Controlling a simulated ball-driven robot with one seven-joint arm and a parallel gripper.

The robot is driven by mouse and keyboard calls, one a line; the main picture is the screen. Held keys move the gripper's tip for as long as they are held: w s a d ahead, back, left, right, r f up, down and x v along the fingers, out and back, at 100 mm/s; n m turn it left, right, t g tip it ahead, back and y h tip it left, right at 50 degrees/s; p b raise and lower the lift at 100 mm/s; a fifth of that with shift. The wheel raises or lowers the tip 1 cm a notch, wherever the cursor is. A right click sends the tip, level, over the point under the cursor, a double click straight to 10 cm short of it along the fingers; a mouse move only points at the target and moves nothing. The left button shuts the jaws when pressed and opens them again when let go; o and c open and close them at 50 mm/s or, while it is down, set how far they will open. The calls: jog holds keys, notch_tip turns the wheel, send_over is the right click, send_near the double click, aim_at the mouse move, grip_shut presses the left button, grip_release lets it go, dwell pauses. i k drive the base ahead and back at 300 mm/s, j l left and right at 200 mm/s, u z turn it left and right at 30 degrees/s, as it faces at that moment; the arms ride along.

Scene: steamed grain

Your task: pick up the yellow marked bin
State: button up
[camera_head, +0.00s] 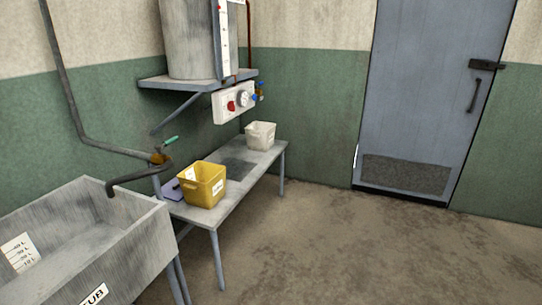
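A yellow bin (202,184) stands upright on the near part of a low grey bench (222,213). It is open at the top and has a white label on its front side and a pale patch on its inner wall. A white bin (260,136) with a small label stands on the far end of the same bench. The two bins are apart. My gripper is not in view.
A large grey tub (84,258) with volume marks stands left of the bench. A pipe with a green-handled tap is above its corner. A blue-purple item (173,190) lies beside the yellow bin. A tank (188,40) sits on a wall shelf. The floor (370,245) is clear up to a closed door (428,90).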

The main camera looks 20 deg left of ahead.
aim_at(202, 184)
jog(key=i+u, duration=0.1)
jog(key=i, duration=0.5)
jog(key=i+l+u, duration=0.15)
jog(key=i, duration=0.45)
jog(key=i+l+u, duration=0.1)
jog(key=i, duration=0.5)
jog(key=i+l+u, duration=0.1)
jog(key=i+u, duration=0.3)
jog(key=i+l+u, duration=0.2)
jog(key=i+u, duration=0.2)
jog(key=i+l+u, duration=0.3)
jog(key=u, duration=0.15)
jog(key=i+l+u, duration=0.25)
jog(key=l+u, duration=0.15)
jog(key=i+l+u, duration=0.2)
jog(key=i+l, duration=0.2)
jog(key=l, duration=0.1)
